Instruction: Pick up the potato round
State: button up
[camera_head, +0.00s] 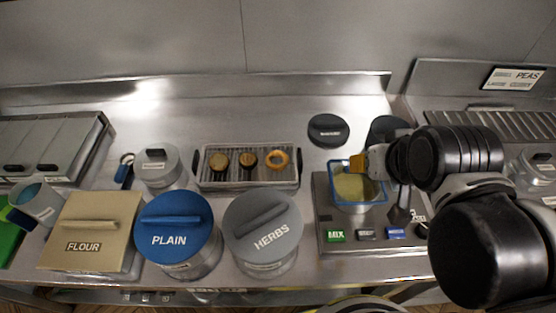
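A metal tray (248,184) with a rack stands at the back middle. On it lie a yellowish-brown round (218,161), a darker brown round (248,159) and a golden ring (277,159), spaced apart. Either round could be the potato round; I cannot tell which from their looks. My gripper (364,163) is at the right, above a blue-rimmed container (346,190), well to the right of the tray. A small orange-yellow piece shows at its tip; I cannot tell whether it is held or part of the gripper. The fingers are too small to read.
A blue PLAIN lid (175,222), a grey HERBS lid (264,227) and a tan FLOUR box (90,232) stand in front. A lidded pot (158,165) is left of the tray. A black lid (328,129) lies behind right. Bare counter lies behind the tray.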

aim_at(219, 162)
jog(key=j+u, duration=0.15)
jog(key=j, duration=0.45)
jog(key=i+j+u, duration=0.1)
jog(key=j, duration=0.45)
jog(key=j+u, duration=0.15)
jog(key=j, duration=0.4)
jog(key=i, duration=0.05)
